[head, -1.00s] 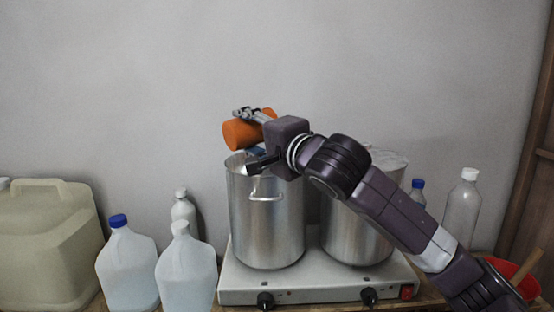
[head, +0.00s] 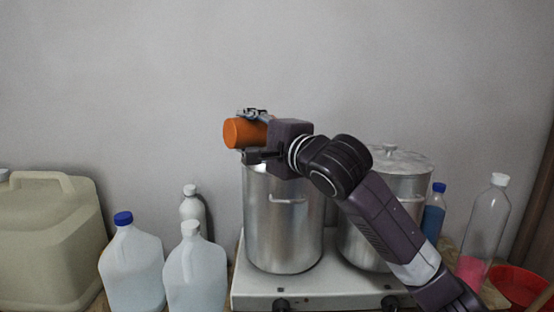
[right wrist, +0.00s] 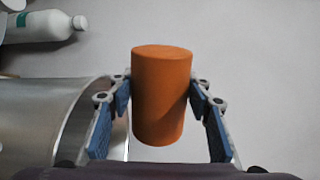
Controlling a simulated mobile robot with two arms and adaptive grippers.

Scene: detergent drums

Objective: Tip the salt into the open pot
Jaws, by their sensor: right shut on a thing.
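My right gripper (head: 252,134) is shut on an orange cylinder (head: 236,132), which I take to be the salt container. It lies nearly level, with its end pointing left, above the left rim of the front steel pot (head: 284,235). In the right wrist view the blue-padded fingers (right wrist: 161,90) grip the cylinder (right wrist: 161,110) on both sides. The pot's open rim (right wrist: 110,90) shows there at the left, behind the fingers. No salt is seen falling, and the pot's inside is mostly hidden. My left gripper is not in view.
A second steel pot with a lid (head: 402,160) stands to the right on the same white hob (head: 330,290). Jugs (head: 132,265) and a beige canister (head: 45,240) stand left. Bottles (head: 485,225) and a red bowl (head: 520,285) are at right.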

